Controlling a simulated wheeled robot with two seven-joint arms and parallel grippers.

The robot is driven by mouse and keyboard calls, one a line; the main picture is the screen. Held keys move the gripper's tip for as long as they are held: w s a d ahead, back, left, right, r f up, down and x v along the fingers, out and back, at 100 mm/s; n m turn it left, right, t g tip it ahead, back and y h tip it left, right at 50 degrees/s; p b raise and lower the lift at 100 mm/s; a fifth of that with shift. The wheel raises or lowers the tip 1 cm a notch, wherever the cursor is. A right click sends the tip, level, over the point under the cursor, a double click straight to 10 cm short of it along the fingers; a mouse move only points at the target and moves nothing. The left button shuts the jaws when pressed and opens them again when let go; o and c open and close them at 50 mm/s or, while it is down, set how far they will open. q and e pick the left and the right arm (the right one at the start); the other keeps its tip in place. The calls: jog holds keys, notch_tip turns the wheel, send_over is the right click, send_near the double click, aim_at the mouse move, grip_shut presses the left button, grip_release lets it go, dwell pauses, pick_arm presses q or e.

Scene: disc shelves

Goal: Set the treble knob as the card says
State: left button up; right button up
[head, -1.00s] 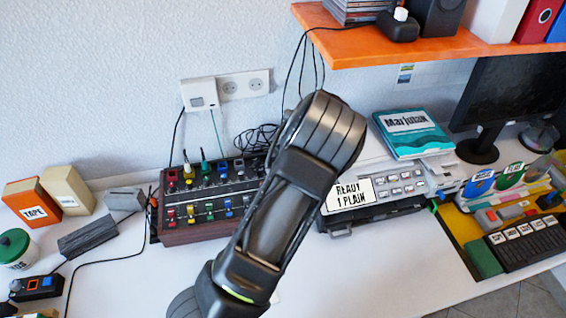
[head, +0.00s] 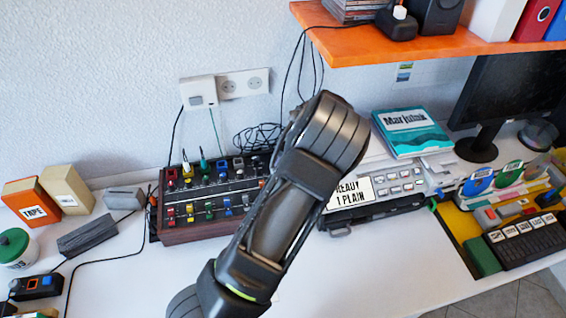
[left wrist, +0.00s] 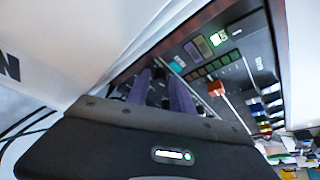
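A dark mixer-like panel with wooden sides (head: 180,235) stands on the desk against the wall in the head view. It carries rows of coloured knobs and sliders. I cannot read which is treble, and I cannot make out the card. My arm crosses the head view and covers the panel's right end; no gripper shows there. In the left wrist view my left gripper (left wrist: 161,90) points at a dark panel (left wrist: 240,62) with a green-lit square and an orange-red slider cap (left wrist: 216,88). Whether the fingers hold anything is unclear. My right gripper is out of view.
A printer (head: 385,185) reading "READY 1 PLAIN" stands right of my arm. An orange shelf (head: 430,45) overhangs the back right. Boxes (head: 66,190), a grey block (head: 88,234) and cables lie left of the panel. The front desk (head: 400,265) is mostly clear.

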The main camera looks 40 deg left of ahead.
pick_arm(q)
jog(key=v, duration=0.7)
jog(key=shift+d+r+b, duration=0.2)
jog(key=shift+r+b, duration=0.15)
jog(key=shift+b, duration=0.05)
jog(key=shift+s, duration=0.1)
